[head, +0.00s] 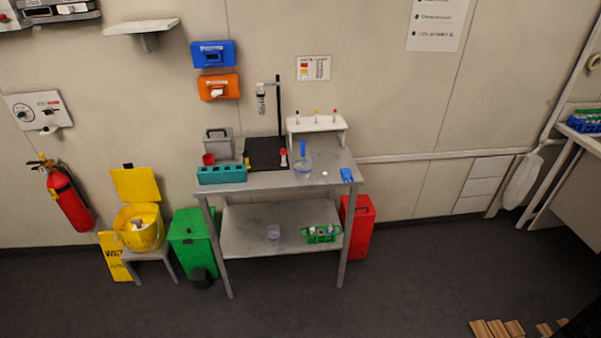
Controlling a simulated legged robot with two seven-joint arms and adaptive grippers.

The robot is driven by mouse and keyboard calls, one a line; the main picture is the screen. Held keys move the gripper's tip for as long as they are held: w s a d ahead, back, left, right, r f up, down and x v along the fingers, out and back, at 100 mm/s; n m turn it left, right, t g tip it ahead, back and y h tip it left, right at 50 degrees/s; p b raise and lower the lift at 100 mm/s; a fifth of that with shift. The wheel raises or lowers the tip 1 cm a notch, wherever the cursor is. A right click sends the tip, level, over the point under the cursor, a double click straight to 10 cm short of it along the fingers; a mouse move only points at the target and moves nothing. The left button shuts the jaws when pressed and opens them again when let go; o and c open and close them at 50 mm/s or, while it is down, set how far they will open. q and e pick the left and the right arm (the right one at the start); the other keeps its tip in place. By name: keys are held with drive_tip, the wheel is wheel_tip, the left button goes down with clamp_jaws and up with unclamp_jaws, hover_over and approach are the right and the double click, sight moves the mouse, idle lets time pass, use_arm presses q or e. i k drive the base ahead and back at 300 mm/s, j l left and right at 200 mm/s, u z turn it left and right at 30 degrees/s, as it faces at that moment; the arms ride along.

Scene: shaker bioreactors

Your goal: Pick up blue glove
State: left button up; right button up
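No blue glove can be made out for certain. A small blue item (346,174) lies at the right front corner of the metal table (265,184); it may be the glove, but it is too small to tell. A blue wall box (202,49) with a small opening hangs above an orange wall box (230,87) that has something white in its opening. Neither of my grippers is in view.
On the table are a teal rack (222,174), a flask (303,167) with a blue rod-like part, a stand (279,120) and a small white shelf (316,126). Green (192,238) and red bins (361,228) flank its legs.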

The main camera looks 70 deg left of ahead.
sight(346, 174)
drive_tip(key=u, duration=1.85)
drive_tip(key=i, duration=0.1)
drive_tip(key=l+u, duration=0.05)
